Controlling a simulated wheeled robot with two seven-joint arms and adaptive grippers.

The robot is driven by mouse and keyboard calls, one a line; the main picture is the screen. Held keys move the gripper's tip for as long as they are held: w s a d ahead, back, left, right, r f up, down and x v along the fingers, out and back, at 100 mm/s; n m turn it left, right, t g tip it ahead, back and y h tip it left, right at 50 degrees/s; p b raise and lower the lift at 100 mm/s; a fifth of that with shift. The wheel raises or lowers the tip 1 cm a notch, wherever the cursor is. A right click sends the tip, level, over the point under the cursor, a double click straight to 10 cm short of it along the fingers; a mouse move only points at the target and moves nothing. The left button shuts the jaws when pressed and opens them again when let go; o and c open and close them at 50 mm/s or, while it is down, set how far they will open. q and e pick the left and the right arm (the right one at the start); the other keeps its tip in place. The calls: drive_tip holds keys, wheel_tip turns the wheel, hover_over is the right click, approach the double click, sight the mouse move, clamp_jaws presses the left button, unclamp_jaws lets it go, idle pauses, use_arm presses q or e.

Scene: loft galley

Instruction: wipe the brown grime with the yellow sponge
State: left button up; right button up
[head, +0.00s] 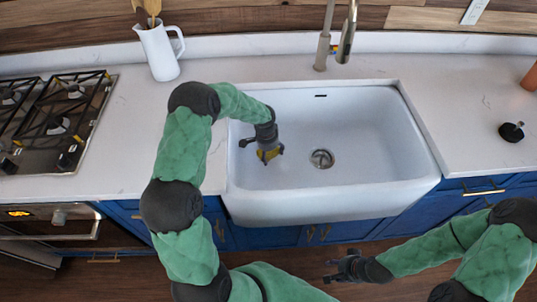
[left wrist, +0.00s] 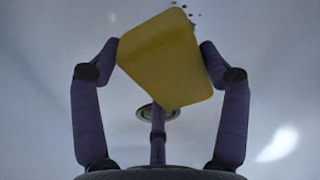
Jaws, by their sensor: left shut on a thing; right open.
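My left gripper (head: 268,150) is inside the white sink (head: 370,190), over its left part. It is shut on the yellow sponge (head: 270,155). In the left wrist view the sponge (left wrist: 165,60) is held tilted between the two fingers of my left gripper (left wrist: 160,62). A few small dark specks of grime (left wrist: 190,13) show on the white surface just past the sponge's upper edge; their brown colour is not clear. In the head view I cannot make out the grime. I cannot tell whether the sponge touches the basin. My right gripper (head: 345,268) is open and empty, low in front of the cabinets.
The drain (head: 322,158) lies right of the sponge. A faucet (head: 345,35) rises behind the sink. A white pitcher with utensils (head: 160,50) and a gas stove (head: 55,120) stand left. A black object (head: 511,132) sits on the right counter. The basin's right half is clear.

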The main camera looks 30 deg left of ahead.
use_arm(q)
drive_tip(key=shift+r+p, duration=0.6)
drive_tip(key=shift+r, duration=0.65)
